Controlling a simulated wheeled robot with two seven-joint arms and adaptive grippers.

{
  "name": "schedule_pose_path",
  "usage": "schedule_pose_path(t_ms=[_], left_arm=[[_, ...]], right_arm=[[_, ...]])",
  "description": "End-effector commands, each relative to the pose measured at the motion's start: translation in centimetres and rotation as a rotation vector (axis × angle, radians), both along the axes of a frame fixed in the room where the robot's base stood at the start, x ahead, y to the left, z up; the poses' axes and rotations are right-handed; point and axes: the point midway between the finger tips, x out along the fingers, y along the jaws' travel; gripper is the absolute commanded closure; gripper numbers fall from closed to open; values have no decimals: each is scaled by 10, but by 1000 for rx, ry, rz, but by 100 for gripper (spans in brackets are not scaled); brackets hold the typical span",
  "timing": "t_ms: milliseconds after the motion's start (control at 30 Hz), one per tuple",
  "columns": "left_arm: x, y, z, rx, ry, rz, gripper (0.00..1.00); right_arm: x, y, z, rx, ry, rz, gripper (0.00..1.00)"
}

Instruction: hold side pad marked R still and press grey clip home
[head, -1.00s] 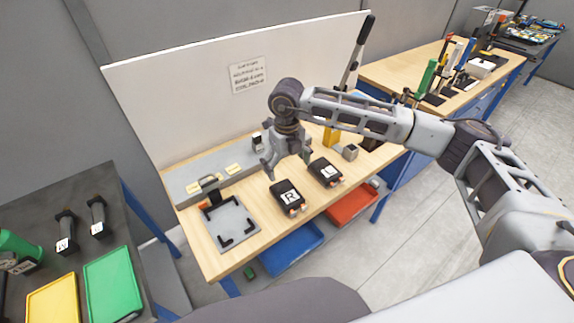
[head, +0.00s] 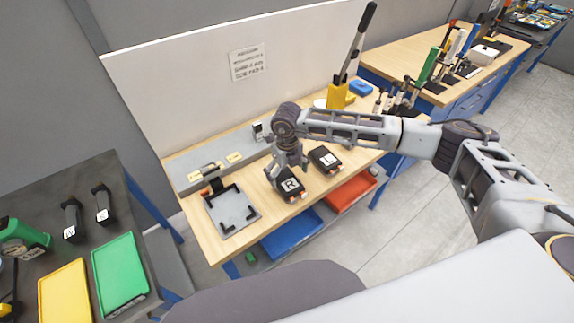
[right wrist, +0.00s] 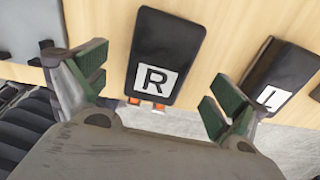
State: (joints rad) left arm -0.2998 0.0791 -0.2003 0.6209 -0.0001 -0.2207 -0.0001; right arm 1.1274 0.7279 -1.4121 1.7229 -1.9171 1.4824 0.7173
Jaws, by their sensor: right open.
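The side pad marked R (head: 290,184) is a black block with a white label and orange tabs at its near edge, lying flat on the wooden bench. It also shows in the right wrist view (right wrist: 167,42), between the fingers. My right gripper (head: 288,165) is open and empty, close over the R pad, with one green-padded finger to each side in the right wrist view (right wrist: 155,88). Whether the fingers touch it I cannot tell. I cannot make out the grey clip for certain. My left gripper is not in view.
The pad marked L (head: 326,158) lies close to the right of the R pad. A grey plate with black corner brackets (head: 231,212) lies to the left. A yellow-based lever press (head: 338,96) stands behind. Blue (head: 291,236) and red (head: 350,192) bins sit below the bench edge.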

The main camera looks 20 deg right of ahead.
Motion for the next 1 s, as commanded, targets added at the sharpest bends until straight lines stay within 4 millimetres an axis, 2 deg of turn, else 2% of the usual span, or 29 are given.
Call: schedule_pose_path(t_ms=[200, 400, 800, 867, 1000], left_arm=[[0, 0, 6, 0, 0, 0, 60], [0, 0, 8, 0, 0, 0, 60], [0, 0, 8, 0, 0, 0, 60], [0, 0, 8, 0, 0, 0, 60], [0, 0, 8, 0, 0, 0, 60]], right_arm=[[0, 0, -24, 1, 1, 0, 4], [-1, 1, -39, 1, 1, 0, 4], [0, 0, -44, 1, 0, 0, 4], [0, 0, -44, 1, 0, 0, 9], [0, 0, -44, 1, 0, 0, 27]])
